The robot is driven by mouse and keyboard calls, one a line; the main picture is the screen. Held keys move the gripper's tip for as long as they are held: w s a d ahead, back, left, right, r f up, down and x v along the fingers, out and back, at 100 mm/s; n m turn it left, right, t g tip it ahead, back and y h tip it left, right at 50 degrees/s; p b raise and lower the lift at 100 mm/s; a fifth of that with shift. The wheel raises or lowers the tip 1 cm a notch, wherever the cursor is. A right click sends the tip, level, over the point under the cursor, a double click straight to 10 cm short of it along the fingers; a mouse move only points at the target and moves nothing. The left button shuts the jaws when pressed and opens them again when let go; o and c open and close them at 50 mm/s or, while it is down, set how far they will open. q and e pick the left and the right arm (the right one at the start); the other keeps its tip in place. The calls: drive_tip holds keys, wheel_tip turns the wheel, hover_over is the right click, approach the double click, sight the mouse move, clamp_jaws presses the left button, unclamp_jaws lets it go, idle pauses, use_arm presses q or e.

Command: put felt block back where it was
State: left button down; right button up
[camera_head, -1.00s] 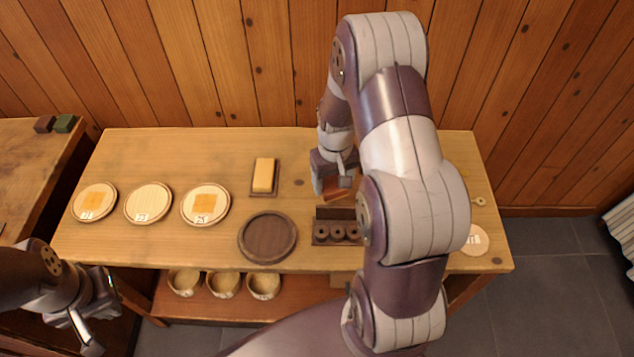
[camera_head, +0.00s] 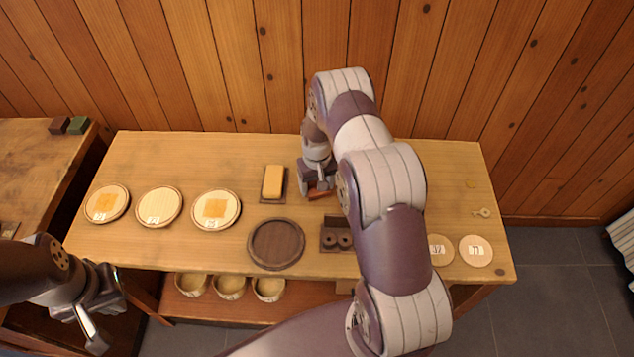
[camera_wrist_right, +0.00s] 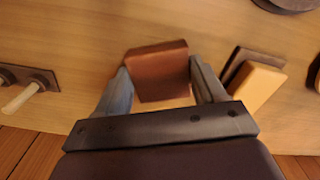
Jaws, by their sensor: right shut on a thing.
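A red-brown block, which looks like the felt block, sits between the fingers of my right gripper (camera_wrist_right: 162,85) in the right wrist view. The block (camera_wrist_right: 158,66) fills the gap, and the gripper is shut on it. In the head view the block (camera_head: 318,196) shows partly below the right gripper (camera_head: 318,184), over the back middle of the table, right of a yellow block (camera_head: 273,182) on a dark base (camera_head: 272,201). Whether it touches the table is unclear. My left gripper (camera_head: 103,306) is empty with its fingers apart, off the table's front left.
A dark round tray (camera_head: 276,244) and a dark spool rack (camera_head: 329,246) stand in front, the rack partly behind my right arm. Three plates (camera_head: 159,206) are at left. Labelled discs (camera_head: 476,251) and a key (camera_head: 482,212) lie at right. Bowls (camera_head: 230,287) sit on the shelf below.

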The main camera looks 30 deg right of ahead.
drive_tip(key=o, duration=0.5)
drive_tip(key=shift+f, duration=0.2)
drive_tip(key=o, duration=0.4)
drive_tip(key=shift+o, duration=0.2)
drive_tip(key=shift+r+p, duration=0.3)
drive_tip(key=shift+r, duration=0.15)
drive_tip(key=shift+w+r+b, duration=0.1)
drive_tip(key=shift+r+b, duration=0.25)
wheel_tip(320, 180, up, 10)
drive_tip(key=b, duration=0.2)
drive_tip(key=s+a+r, duration=0.3)
drive_tip(key=s+a, duration=0.1)
drive_tip(key=s, duration=0.2)
drive_tip(key=s+a+r+n+t, duration=0.1)
drive_tip(key=s+a+r, duration=0.2)
drive_tip(key=s, duration=0.4)
drive_tip(key=s+a+r+n, duration=0.1)
drive_tip(key=s+a+r, duration=0.2)
drive_tip(key=s+a, duration=0.2)
drive_tip(key=shift+s+r, duration=0.4)
drive_tip(key=shift+s, duration=0.3)
